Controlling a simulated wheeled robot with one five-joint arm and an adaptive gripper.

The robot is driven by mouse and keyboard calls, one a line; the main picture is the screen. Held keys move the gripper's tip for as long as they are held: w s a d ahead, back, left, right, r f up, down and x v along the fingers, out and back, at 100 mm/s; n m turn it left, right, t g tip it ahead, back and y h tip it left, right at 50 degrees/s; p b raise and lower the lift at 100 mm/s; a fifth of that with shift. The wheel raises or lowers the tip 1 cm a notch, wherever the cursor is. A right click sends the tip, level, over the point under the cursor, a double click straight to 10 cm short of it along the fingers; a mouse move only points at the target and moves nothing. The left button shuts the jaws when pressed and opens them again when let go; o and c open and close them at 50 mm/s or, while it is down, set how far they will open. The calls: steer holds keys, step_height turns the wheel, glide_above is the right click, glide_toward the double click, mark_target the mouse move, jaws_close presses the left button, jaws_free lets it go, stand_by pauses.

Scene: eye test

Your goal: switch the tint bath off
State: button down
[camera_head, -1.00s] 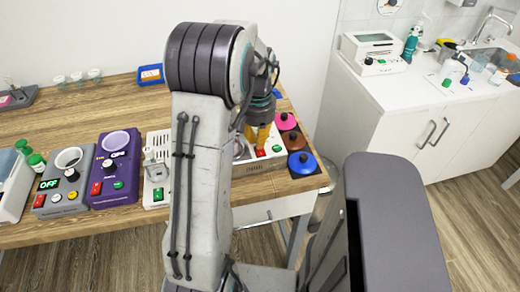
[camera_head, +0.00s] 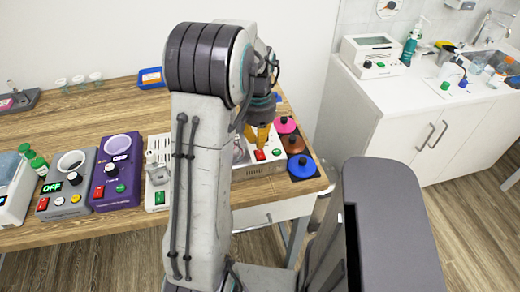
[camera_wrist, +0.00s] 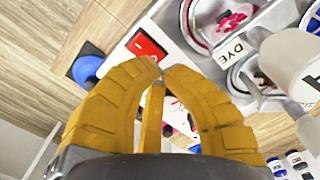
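The white device with the cups labelled DYE, which looks like the tint bath (camera_head: 245,175), stands at the table's right end, partly hidden by my arm. It has a red switch (camera_head: 260,155) and a green button (camera_head: 277,152) on its front. The red switch fills a small patch in the wrist view (camera_wrist: 147,47). My gripper (camera_wrist: 162,72) has its yellow fingertips together, empty, just beside the red switch. I cannot tell if they touch it. In the head view my gripper (camera_head: 257,137) hangs over the device. No display of this device is readable.
Pink (camera_head: 285,125), brown (camera_head: 294,143) and blue (camera_head: 302,165) lids sit right of the device. A white device (camera_head: 158,175), a purple one (camera_head: 117,172) and a grey one (camera_head: 65,185) stand to the left. A white counter (camera_head: 400,95) is at the right.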

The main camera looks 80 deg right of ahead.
steer(key=shift+r+p, duration=1.75)
steer(key=shift+r, duration=0.65)
steer(key=shift+f, duration=0.2)
steer(key=a+f+y, duration=0.1)
steer(key=a+f, duration=0.2)
steer(key=a, duration=0.4)
steer(key=w+a+r+n+t, duration=0.1)
steer(key=w+a+r+n, duration=0.3)
steer(key=a, duration=0.7)
steer(key=w+a+r+n+t, duration=0.1)
steer(key=w+a+r+n, duration=0.3)
steer(key=w+a+n, duration=0.5)
steer(key=w+a+r+n+t+h, duration=0.1)
steer(key=w+a+n, duration=0.5)
steer(key=a, duration=0.6)
steer(key=shift+w+a+r+n+t, duration=0.35)
steer(key=shift+w+r+t, duration=0.25)
steer(key=shift+w+r, duration=0.6)
steer(key=shift+s+r, duration=0.2)
steer(key=shift+s, duration=0.05)
